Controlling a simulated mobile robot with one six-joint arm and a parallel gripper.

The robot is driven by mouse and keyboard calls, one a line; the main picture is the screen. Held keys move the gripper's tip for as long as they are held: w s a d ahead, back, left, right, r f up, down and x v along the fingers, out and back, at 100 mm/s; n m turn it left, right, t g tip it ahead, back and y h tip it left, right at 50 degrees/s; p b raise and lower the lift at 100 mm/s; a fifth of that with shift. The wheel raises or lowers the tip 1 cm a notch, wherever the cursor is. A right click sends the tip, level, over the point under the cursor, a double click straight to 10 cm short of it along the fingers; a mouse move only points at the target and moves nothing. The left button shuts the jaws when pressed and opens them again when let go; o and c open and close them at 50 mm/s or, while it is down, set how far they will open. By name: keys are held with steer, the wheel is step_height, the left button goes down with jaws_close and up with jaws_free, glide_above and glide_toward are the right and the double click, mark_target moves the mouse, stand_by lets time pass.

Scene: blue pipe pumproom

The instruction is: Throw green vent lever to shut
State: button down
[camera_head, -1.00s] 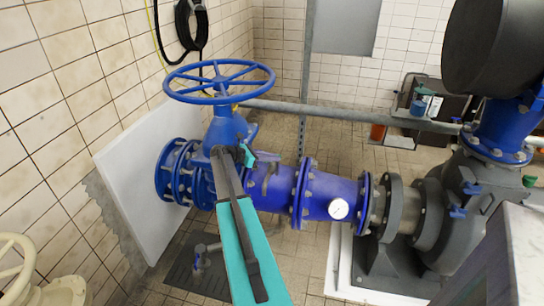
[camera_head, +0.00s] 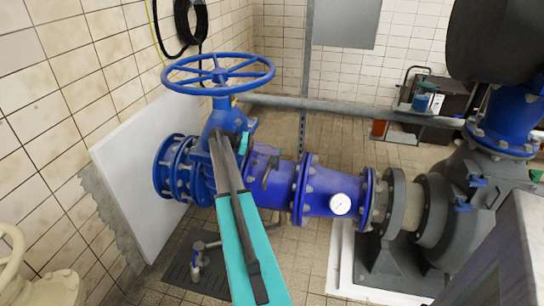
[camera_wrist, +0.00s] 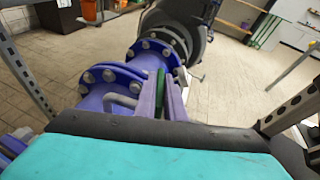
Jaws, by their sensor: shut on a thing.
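The green vent lever (camera_wrist: 160,94) shows in the wrist view as a narrow upright green strip. It sits between the two purple fingers of my gripper (camera_wrist: 162,102), which is shut on it. The lever is just above the blue flanged pipe (camera_wrist: 105,97). In the head view my gripper is mostly hidden behind my arm, beside the blue valve body (camera_head: 226,120). I cannot make out the green lever there. The lever's base and pivot are hidden by my fingers in the wrist view.
A blue handwheel (camera_head: 218,72) stands above the valve, close to my arm. A pressure gauge (camera_head: 340,204) sits on the pipe to the right. A grey horizontal pipe (camera_head: 350,112) runs behind. A small tap (camera_head: 198,252) stands low at the left.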

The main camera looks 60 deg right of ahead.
steer(key=shift+s+m+y+b, duration=0.1)
steer(key=shift+m+y+b, duration=0.2)
steer(key=shift+b, duration=0.25)
steer(key=c, duration=1.8)
jaws_free()
steer(key=shift+c, duration=0.2)
steer(key=shift+r, duration=1.45)
steer(key=shift+s+a+r, duration=0.15)
steer(key=shift+a+r, duration=0.05)
steer(key=shift+r, duration=0.15)
steer(key=s+a+r, duration=0.1)
steer(key=s+a, duration=0.8)
steer(key=a, duration=0.3)
steer(key=shift+a+r, duration=0.15)
steer(key=shift+a, duration=0.25)
